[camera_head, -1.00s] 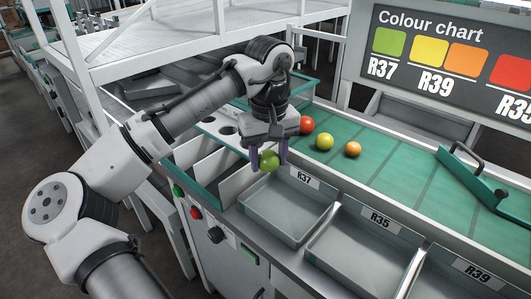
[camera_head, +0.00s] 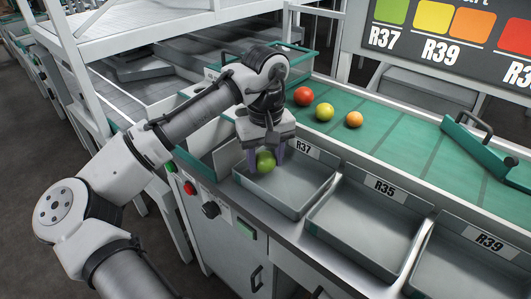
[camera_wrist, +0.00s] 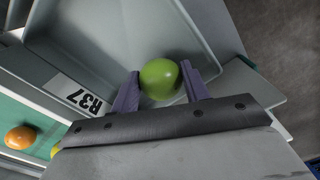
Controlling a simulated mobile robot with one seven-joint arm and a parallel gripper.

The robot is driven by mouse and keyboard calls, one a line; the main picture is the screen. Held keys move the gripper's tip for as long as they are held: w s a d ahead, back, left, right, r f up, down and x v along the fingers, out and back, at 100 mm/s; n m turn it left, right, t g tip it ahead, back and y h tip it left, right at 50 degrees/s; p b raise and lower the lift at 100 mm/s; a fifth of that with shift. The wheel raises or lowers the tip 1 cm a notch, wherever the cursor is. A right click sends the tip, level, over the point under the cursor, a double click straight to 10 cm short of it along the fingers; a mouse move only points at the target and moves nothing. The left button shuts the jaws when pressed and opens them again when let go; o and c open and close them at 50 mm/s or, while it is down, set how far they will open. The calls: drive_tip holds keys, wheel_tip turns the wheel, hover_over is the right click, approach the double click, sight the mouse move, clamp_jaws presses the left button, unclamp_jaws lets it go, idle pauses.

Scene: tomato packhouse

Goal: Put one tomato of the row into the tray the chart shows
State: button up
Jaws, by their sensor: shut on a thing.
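My gripper (camera_head: 265,158) is shut on a green tomato (camera_head: 265,162) and holds it over the left part of the tray labelled R37 (camera_head: 318,189). In the wrist view the green tomato (camera_wrist: 159,79) sits between the two purple fingers, with the grey inside of tray R37 (camera_wrist: 95,25) beneath. Red (camera_head: 303,96), yellow-green (camera_head: 324,112) and orange (camera_head: 354,119) tomatoes lie in a row on the green belt. The colour chart (camera_head: 455,35) pairs green with R37, and yellow and orange with R39. The red patch's label is cut off at the edge.
Tray R35 (camera_head: 395,248) and tray R39 (camera_head: 430,286) stand to the right of R37 and look empty. A teal bar with a black handle (camera_head: 482,150) lies across the belt. Buttons (camera_head: 190,188) sit on the front panel.

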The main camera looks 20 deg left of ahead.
drive_tip(key=shift+f, duration=0.6)
idle(0.7)
drive_tip(key=o, duration=0.8)
drive_tip(key=c, duration=0.3)
drive_tip(key=shift+r, duration=0.15)
wheel_tip(320, 180, up, 7)
drive_tip(key=p, duration=0.7)
